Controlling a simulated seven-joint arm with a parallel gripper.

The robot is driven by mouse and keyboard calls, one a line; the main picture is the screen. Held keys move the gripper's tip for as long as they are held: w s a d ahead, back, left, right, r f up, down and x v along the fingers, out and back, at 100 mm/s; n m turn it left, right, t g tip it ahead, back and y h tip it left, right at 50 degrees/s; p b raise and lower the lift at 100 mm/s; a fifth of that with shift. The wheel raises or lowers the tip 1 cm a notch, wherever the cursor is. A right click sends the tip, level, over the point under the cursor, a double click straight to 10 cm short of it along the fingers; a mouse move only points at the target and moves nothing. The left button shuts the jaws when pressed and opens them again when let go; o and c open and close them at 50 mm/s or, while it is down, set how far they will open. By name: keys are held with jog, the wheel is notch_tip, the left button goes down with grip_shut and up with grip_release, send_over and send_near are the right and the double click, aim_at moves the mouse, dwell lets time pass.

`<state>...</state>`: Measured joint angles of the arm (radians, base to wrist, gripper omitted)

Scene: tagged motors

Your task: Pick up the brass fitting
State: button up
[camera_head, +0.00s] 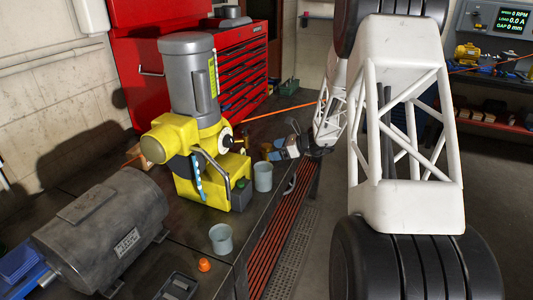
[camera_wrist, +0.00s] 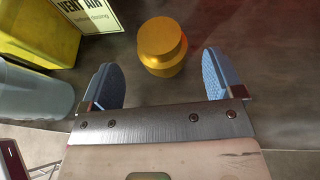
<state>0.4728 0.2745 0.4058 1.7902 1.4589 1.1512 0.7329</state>
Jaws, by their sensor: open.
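The brass fitting (camera_wrist: 163,46) stands on the dark bench top in the wrist view, a stepped round golden piece with a narrower top. In the head view a small brass-coloured part (camera_head: 266,147) shows beside the yellow pump. My gripper (camera_wrist: 164,85) is open, with its blue pads spread wide. The fitting lies beyond the fingertips, roughly centred between them, and nothing is held. In the head view my gripper (camera_head: 283,143) is at the right edge of the bench, close to the brass part.
The yellow pump (camera_head: 213,187) with a grey motor stands left of my gripper. A grey cup (camera_head: 263,177) is close by; a grey cup also shows at left in the wrist view (camera_wrist: 32,95). Another cup (camera_head: 221,238), an orange cap (camera_head: 204,265) and a large grey motor (camera_head: 105,230) are nearer.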

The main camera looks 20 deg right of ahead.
aim_at(272, 149)
jog(key=shift+x, duration=2.3)
jog(key=shift+w+d, duration=0.1)
jog(key=c, duration=1.3)
jog(key=shift+r, duration=0.1)
notch_tip(272, 149, up, 28)
jog(key=shift+f, duration=0.1)
